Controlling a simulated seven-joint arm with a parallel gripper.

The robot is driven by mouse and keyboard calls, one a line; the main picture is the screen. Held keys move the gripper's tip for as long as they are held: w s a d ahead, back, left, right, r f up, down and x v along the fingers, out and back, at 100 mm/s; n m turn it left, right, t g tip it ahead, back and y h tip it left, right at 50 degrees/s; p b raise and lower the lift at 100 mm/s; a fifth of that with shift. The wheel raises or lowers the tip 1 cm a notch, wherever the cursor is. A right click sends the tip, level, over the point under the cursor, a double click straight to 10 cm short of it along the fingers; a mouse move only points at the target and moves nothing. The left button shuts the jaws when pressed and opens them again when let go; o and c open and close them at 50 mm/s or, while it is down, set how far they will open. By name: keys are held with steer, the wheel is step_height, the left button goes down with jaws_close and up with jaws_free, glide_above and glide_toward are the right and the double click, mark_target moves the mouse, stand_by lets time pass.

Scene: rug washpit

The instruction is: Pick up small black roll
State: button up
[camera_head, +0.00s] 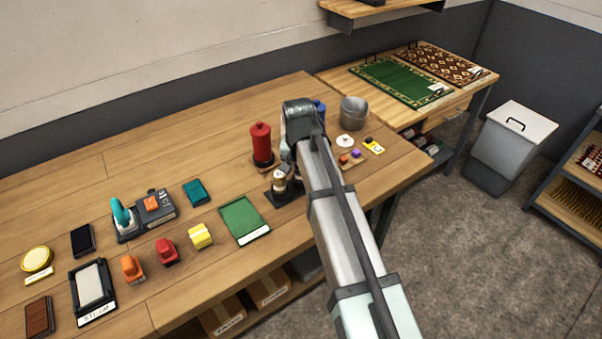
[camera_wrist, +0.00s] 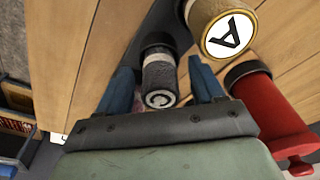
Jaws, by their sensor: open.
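The small black roll (camera_wrist: 158,78) stands upright on a black stand (camera_wrist: 172,28) in the wrist view. It is dark grey with a pale band and a round mark on its top end. My gripper (camera_wrist: 162,72) is open, with one blue finger on each side of the roll. Gaps show between the fingers and the roll. A larger tan roll (camera_wrist: 218,25) with a gold rim and a black mark stands beside it.
A red canister (camera_wrist: 272,110) stands close to my right finger in the wrist view; it also shows in the head view (camera_head: 261,143). A grey bucket (camera_head: 352,113) stands behind my arm. A green pad (camera_head: 243,219) and several small items lie left along the wooden bench (camera_head: 200,255).

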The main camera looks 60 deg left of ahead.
steer(key=c, duration=1.1)
steer(key=shift+r, duration=0.1)
step_height(320, 180, up, 9)
steer(key=shift+f, duration=0.1)
steer(key=shift+w+r, duration=0.2)
steer(key=shift+r, duration=0.05)
steer(key=w+a+r+n, duration=0.1)
steer(key=w+a+n, duration=0.1)
steer(key=a, duration=0.2)
steer(key=w+a+r+n, duration=0.1)
steer(key=a+r+n, duration=0.1)
steer(key=a, duration=0.3)
steer(key=w+a+r+n, duration=0.2)
steer(key=a, duration=0.3)
steer(key=shift+w+a+r+g, duration=0.1)
steer(key=shift+w+a+g, duration=0.2)
steer(key=shift+g, duration=0.1)
